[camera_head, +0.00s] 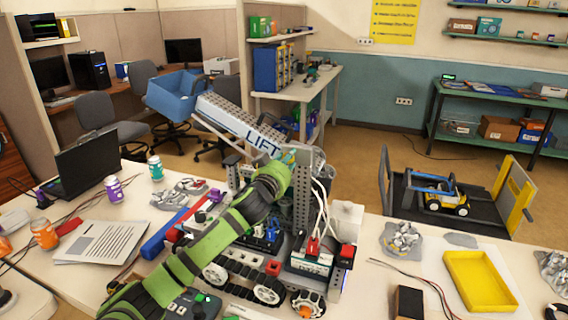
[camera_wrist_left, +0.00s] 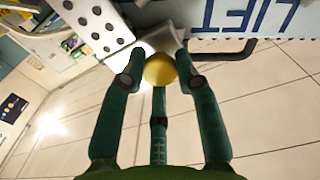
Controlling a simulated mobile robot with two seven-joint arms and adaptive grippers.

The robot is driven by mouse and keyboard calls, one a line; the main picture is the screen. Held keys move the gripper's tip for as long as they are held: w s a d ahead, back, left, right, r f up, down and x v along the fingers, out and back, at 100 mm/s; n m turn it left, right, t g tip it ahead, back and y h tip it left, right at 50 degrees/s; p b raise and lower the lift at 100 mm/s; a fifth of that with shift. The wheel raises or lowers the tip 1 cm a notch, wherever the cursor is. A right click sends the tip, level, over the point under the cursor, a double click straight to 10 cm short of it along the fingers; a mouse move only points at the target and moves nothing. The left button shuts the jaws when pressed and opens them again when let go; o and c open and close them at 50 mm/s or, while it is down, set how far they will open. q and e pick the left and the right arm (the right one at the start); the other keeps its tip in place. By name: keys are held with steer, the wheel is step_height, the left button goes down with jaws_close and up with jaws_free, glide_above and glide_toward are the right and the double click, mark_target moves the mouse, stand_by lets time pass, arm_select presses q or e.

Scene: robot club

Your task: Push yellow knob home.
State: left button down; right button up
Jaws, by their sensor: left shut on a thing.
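The yellow knob (camera_wrist_left: 160,69) is a small round ball in the left wrist view, at the side of the robot's lift by the white arm marked LIFT (camera_head: 264,139). My left gripper (camera_wrist_left: 160,63) has its green fingers closed around the knob, one on each side and one below. In the head view my left gripper (camera_head: 287,165) reaches the upper part of the wheeled club robot (camera_head: 252,278), and its fingers mostly hide the knob. How deep the knob sits cannot be told. My right gripper is not in view.
A perforated metal post (camera_head: 302,200) rises close to my left gripper. A blue bin (camera_head: 174,95) is on the raised arm's end. A yellow tray (camera_head: 478,282) lies right.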

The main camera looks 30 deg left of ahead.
arm_select(q)
steer(key=c, duration=0.9)
jaws_free()
steer(key=shift+w+r, duration=0.1)
steer(key=shift+r, duration=0.1)
steer(key=v, duration=1.1)
steer(key=shift+s+f, duration=0.2)
steer(key=shift+s, duration=0.1)
steer(key=shift+d, duration=0.1)
